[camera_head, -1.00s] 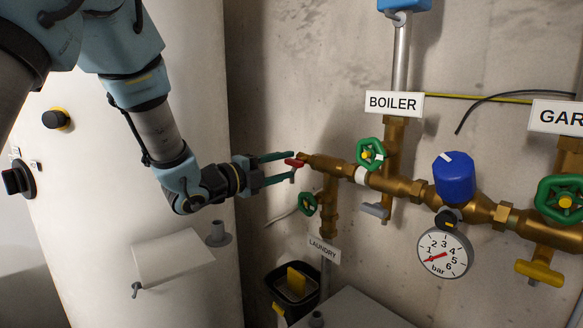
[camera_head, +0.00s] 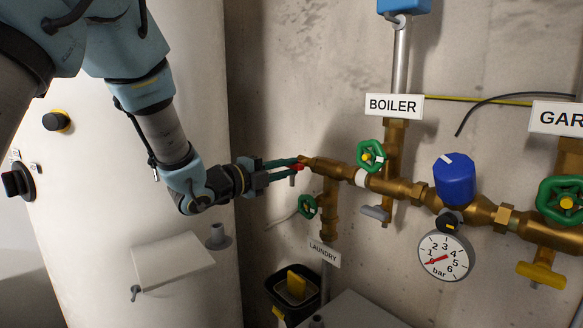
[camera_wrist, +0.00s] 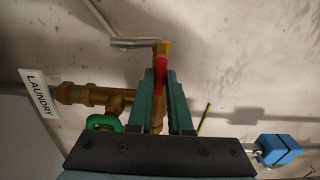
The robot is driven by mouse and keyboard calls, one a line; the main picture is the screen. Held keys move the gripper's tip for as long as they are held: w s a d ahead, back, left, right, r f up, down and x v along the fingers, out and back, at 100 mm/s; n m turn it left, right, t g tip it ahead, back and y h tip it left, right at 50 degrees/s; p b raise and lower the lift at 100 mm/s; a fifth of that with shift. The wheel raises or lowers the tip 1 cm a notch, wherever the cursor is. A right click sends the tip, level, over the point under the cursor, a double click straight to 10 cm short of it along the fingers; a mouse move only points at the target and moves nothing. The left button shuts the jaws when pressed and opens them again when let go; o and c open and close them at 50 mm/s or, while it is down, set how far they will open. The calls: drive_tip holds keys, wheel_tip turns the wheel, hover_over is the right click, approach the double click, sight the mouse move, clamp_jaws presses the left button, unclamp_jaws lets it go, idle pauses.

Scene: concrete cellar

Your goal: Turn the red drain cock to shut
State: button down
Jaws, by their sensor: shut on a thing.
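The red drain cock (camera_head: 299,167) sits at the left end of the brass manifold (camera_head: 332,168). My gripper (camera_head: 290,164) reaches in from the left and is shut on its red handle, which is mostly hidden between the fingers in the head view. In the wrist view the red handle (camera_wrist: 159,76) lies lengthwise between the two teal fingers (camera_wrist: 159,100), with a brass end beyond it. How far the cock is turned is hard to tell.
A green laundry wheel (camera_head: 307,206) and its brass branch hang just below my gripper. A green boiler wheel (camera_head: 370,154), a pressure gauge (camera_head: 446,256) and a blue cap (camera_head: 454,178) stand to the right. A black bucket (camera_head: 294,290) is below. A pale tank (camera_head: 150,200) stands left.

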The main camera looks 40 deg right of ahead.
drive_tip(key=shift+f+b, duration=0.15)
drive_tip(key=shift+b, duration=0.3)
drive_tip(key=m+b, duration=0.4)
drive_tip(key=b, duration=0.2)
drive_tip(key=shift+b, duration=0.4)
drive_tip(key=shift+m+b, duration=0.3)
drive_tip(key=shift+b, duration=0.2)
drive_tip(key=shift+b, duration=0.55)
drive_tip(key=shift+m+b, duration=2)
drive_tip(key=shift+b, duration=1.35)
drive_tip(key=shift+m+b, duration=0.3)
drive_tip(key=shift+b, duration=0.2)
drive_tip(key=shift+b, duration=0.6)
drive_tip(key=shift+m+b, duration=2)
drive_tip(key=shift+b, duration=1.1)
drive_tip(key=shift+m+b, duration=0.3)
